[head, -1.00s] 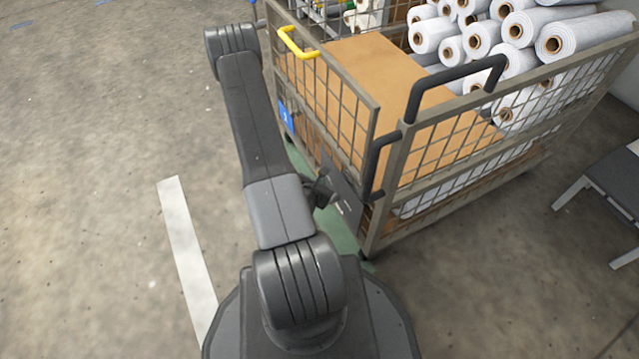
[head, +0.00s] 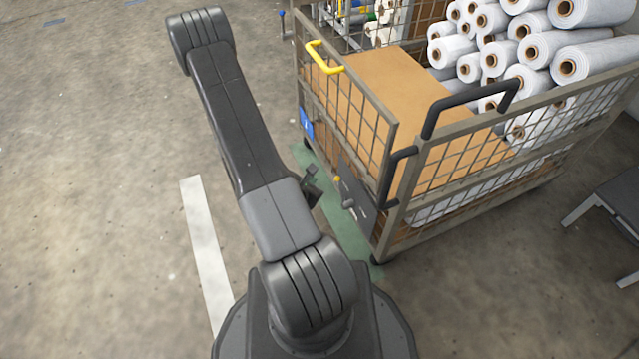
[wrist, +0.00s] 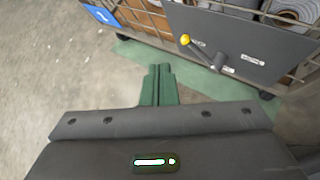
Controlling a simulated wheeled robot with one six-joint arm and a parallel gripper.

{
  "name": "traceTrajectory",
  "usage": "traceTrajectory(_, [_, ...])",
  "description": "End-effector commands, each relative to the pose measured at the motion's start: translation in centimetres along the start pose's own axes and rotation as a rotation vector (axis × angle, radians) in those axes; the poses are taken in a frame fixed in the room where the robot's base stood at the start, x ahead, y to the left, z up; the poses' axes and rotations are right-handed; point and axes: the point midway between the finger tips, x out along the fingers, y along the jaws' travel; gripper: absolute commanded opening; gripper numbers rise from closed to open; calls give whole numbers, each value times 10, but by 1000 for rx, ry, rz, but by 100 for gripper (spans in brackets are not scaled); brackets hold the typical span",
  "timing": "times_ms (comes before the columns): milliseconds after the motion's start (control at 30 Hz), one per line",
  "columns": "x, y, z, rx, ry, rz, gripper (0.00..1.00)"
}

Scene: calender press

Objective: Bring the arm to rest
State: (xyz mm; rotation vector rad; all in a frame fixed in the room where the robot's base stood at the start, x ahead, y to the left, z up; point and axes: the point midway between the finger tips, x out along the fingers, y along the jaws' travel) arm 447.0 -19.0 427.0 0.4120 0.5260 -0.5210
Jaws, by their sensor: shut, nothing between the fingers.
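My arm (head: 235,115) reaches up and forward from my base in the head view, to the left of the mesh cart. In the wrist view my gripper (wrist: 158,72) has its two green fingers together, with nothing between them. The fingers point toward the floor in front of the cart's lower edge and look apart from the cart. In the head view the gripper is mostly hidden behind my forearm.
A mesh cart (head: 392,130) holds a brown board and several white rolls (head: 480,65). Its grey panel (wrist: 230,45) carries a lever with a yellow knob (wrist: 185,39). A yellow handle (head: 325,58) is on its side. Open floor (head: 100,200) lies to the left.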

Motion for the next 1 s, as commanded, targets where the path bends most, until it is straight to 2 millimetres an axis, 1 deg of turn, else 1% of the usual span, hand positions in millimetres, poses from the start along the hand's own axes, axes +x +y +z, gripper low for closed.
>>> traceTrajectory(33, [-4,3,2,0,0,1,0])
traceTrajectory(167, [-6,5,2,0,1,0,0])
traceTrajectory(467, [-5,4,2,0,1,-1,0])
traceTrajectory(567, [-1,1,0,0,0,-2,0])
traceTrajectory(733, [15,-14,-9,1,1,-6,0])
traceTrajectory(1000, [53,-48,-26,3,1,-6,0])
